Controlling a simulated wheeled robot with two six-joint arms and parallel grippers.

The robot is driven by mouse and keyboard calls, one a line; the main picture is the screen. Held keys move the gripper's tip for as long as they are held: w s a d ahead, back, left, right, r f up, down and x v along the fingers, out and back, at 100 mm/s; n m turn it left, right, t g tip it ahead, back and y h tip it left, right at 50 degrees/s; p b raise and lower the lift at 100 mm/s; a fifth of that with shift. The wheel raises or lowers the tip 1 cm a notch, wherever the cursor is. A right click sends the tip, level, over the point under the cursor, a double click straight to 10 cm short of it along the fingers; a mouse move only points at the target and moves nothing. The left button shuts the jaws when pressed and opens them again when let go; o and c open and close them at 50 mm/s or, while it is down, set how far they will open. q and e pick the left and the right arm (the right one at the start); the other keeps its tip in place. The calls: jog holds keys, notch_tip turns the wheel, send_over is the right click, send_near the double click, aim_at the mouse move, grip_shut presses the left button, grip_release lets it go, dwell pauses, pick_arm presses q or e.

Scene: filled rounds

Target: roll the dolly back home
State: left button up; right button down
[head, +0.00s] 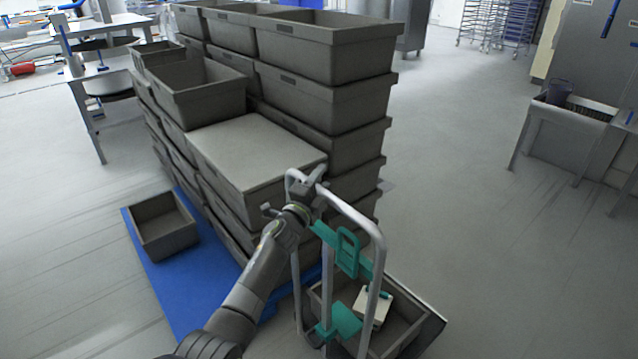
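The dolly (377,262) shows at the lower middle right, with a grey tubular handle and teal fittings. A grey crate (408,343) sits low behind the handle, apparently on the dolly's base, which is mostly hidden. A cream box (371,307) lies in that crate. My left arm reaches up from the bottom edge. My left gripper (313,184) is at the upper left of the handle and appears closed around its top bar; the fingertips are small and partly hidden. My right gripper is out of view.
The floor (500,250) right of the dolly is clear.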

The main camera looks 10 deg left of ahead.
pick_arm(q)
jog(key=shift+s+a, duration=0.1)
jog(key=shift+s+a+f+p, duration=0.15)
jog(key=shift+s+a+p, duration=0.05)
jog(key=shift+s+p, duration=0.25)
jog(key=p+v, duration=0.4)
jog(key=v, duration=1.2)
jog(key=shift+s, duration=0.15)
jog(key=shift+d, duration=0.1)
